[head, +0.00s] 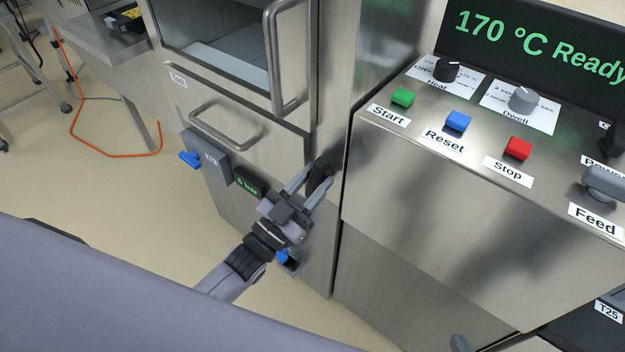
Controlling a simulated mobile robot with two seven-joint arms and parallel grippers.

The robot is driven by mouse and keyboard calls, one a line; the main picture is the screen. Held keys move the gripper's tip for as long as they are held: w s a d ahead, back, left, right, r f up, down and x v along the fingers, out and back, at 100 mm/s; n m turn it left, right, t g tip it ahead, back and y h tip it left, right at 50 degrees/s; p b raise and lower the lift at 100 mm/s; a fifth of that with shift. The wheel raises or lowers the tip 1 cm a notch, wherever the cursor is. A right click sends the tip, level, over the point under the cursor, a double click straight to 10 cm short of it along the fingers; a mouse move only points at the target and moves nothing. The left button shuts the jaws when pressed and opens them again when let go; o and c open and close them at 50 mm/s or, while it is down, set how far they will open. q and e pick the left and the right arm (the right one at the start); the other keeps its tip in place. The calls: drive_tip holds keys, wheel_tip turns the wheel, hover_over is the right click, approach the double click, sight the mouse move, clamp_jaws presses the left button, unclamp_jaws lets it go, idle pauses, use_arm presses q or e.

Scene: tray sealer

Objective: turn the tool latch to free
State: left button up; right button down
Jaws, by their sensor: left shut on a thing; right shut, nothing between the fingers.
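The tool latch, a black handle (319,183), sits on the steel front at the right of the drawer with the bar handle. My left gripper (309,180) is shut on this black handle, one finger on each side. The fingers hide part of it, and I see no marking that tells its position. A small grey tip at the bottom edge looks like my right gripper (460,343); it is shut and empty, well away from the latch, and mostly cut off.
A drawer handle (226,128) and a tall door handle (287,58) stick out near my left arm. A pressure display (249,187) and blue valve lever (190,159) sit below the drawer. The control panel (440,165) with coloured buttons stands at the right.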

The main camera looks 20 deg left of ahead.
sight(312, 185)
use_arm(q)
drive_tip(key=shift+n+t+y, duration=0.3)
drive_tip(key=shift+n+y, duration=0.6)
drive_tip(key=shift+n, duration=0.7)
drive_tip(key=shift+f+n, duration=0.1)
drive_tip(key=shift+n, duration=0.2)
drive_tip(key=o, duration=0.8)
drive_tip(key=shift+s, duration=0.1)
drive_tip(key=v, duration=0.5)
drive_tip(key=shift+s+f, duration=0.2)
drive_tip(key=shift+s, duration=0.05)
drive_tip(key=shift+s+a+f, duration=0.2)
drive_tip(key=shift+s+a, duration=0.1)
drive_tip(key=shift+s, duration=0.3)
